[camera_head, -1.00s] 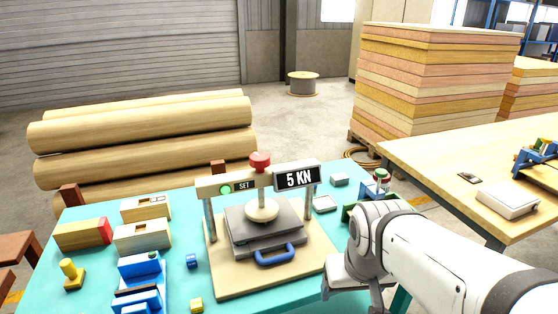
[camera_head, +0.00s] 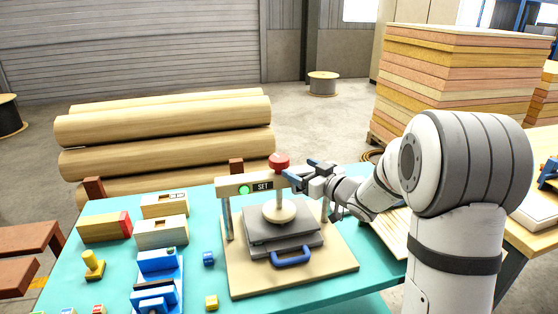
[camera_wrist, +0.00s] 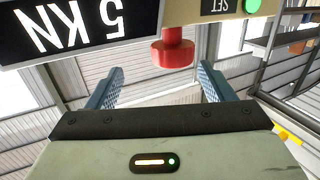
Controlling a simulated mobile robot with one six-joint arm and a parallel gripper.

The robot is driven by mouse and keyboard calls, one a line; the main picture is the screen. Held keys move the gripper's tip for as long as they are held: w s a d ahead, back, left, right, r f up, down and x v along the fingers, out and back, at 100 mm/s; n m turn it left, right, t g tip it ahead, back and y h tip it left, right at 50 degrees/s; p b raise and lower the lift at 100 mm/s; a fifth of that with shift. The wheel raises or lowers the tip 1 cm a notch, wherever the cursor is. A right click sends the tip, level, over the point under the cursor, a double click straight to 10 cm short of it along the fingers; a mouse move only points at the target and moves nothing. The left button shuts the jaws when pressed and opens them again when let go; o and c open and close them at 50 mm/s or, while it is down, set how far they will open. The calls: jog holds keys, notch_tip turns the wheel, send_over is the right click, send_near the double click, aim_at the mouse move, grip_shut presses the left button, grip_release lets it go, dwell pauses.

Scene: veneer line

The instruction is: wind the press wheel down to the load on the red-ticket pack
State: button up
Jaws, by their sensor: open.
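The press (camera_head: 245,186) stands on a beige board with a red wheel knob (camera_head: 279,160) on top of its crossbar. A round pale foot (camera_head: 279,211) sits on grey plates (camera_head: 262,234) with a blue handle. No red ticket shows on them. My gripper (camera_head: 303,171) is open and empty, just right of the red knob, fingers pointing at it. In the wrist view, the knob (camera_wrist: 173,52) shows between the open fingers, apart from both. The load sign (camera_wrist: 75,25) reads 5 KN, upside down there; my gripper hides it in the head view.
A green lamp (camera_head: 244,190) glows beside the SET label. Left on the teal table (camera_head: 200,282) are a wooden block with a red end (camera_head: 103,228), other wooden blocks, a yellow knobbed piece (camera_head: 93,265) and blue fixtures. Rolled logs and stacked boards stand behind.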

aim_at(279, 161)
jog(key=shift+s+a+f+n+g+y, duration=0.1)
jog(key=shift+a+n+g+y, duration=0.25)
jog(key=shift+a+y, duration=0.35)
jog(key=shift+w+a, duration=0.15)
jog(key=shift+w, duration=0.1)
jog(key=p+x, duration=0.1)
jog(key=x, duration=0.6)
jog(key=shift+s, duration=0.1)
jog(key=c, duration=1)
jog(key=shift+o, duration=0.2)
